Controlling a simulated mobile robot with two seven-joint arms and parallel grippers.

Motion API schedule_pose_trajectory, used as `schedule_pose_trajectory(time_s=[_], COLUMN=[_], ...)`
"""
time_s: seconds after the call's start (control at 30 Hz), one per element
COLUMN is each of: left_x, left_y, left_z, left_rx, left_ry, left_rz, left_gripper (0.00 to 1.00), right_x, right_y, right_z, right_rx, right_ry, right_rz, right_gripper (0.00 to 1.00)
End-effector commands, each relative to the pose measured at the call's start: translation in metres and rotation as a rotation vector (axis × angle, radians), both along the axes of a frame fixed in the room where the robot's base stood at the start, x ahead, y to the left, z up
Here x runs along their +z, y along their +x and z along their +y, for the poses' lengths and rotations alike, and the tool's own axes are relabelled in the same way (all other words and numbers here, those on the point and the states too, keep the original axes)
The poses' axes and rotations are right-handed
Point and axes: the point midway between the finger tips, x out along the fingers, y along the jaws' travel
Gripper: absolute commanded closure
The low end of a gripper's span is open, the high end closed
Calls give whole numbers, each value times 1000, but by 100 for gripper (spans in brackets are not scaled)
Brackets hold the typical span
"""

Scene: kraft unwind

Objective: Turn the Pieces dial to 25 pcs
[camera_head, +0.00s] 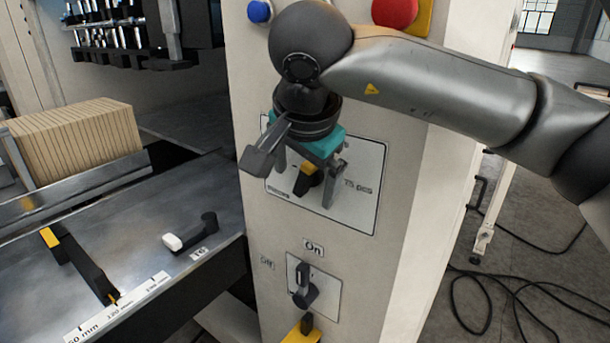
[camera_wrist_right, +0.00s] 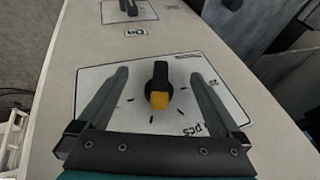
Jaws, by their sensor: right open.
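The Pieces dial is a black knob with a yellow end (camera_head: 310,170) on a white plate (camera_head: 358,208) on the front of the cream cabinet. In the right wrist view the dial (camera_wrist_right: 158,88) sits between the two fingers, and its yellow end points towards the gripper's base, near a partly visible "pcs" label. My right gripper (camera_head: 304,182) is open, with one finger on each side of the dial. Clear gaps show between the fingers and the knob. The gripper and wrist hide part of the plate in the head view. My left gripper is not in view.
Below is an On/Off switch (camera_head: 303,285) with a yellow-marked part under it. A blue button (camera_head: 260,12) and a red button (camera_head: 395,12) are above. A metal table (camera_head: 130,235) with levers and a scale lies left. Cables (camera_head: 490,290) lie on the floor at right.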

Motion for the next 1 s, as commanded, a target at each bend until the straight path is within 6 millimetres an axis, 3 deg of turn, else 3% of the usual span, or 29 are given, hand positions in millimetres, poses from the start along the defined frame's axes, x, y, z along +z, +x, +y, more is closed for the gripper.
schedule_pose_trajectory(time_s=[1.0], left_x=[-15], left_y=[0], left_z=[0], left_rx=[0], left_ry=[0], left_rz=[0], left_gripper=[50], right_x=[0], right_y=[-46], right_z=[33], right_rx=[1], right_ry=[0], right_rz=[0], right_gripper=[0])
